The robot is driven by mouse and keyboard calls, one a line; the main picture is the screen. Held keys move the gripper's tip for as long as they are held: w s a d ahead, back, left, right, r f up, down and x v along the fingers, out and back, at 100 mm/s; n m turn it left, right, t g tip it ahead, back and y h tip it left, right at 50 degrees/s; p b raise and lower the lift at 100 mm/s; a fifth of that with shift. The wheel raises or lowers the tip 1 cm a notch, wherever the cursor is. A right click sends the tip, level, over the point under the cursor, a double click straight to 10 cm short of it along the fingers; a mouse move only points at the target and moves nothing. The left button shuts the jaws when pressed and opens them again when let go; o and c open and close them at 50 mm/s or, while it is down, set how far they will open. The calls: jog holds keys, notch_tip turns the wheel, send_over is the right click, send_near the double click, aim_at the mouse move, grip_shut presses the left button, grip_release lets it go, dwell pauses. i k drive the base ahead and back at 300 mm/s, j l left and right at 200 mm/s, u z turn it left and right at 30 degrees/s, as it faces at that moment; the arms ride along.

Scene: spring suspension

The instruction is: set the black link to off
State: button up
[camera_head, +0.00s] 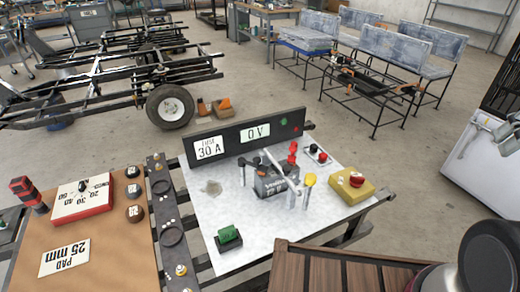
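A pale board (225,190) on a dark frame holds a grey block (271,182) at its middle. A dark slanted bar (277,163) lies over this block; it may be the black link, but I cannot tell for sure. Its exact seating is too small to read. Beside it stand a yellow-topped post (309,183) and red-topped pieces (293,154). A small plate with a red and a black knob (317,153) sits behind. The black panel (245,141) reads 30 A and 0 V. My gripper is not in view; a dark rounded part of my arm shows at bottom right.
A yellow box with a red button (353,184) sits at the board's right edge, a green block (228,237) at its front left. A brown board (92,238) with dials adjoins on the left. A slatted wooden surface (335,270) is in front.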

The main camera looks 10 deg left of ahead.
aim_at(262, 170)
jog(key=i+u, duration=0.15)
jog(key=u, duration=0.25)
jog(key=i+l+u, duration=0.15)
jog(key=u, duration=0.25)
jog(key=i+l+u, duration=0.15)
jog(key=u, duration=0.25)
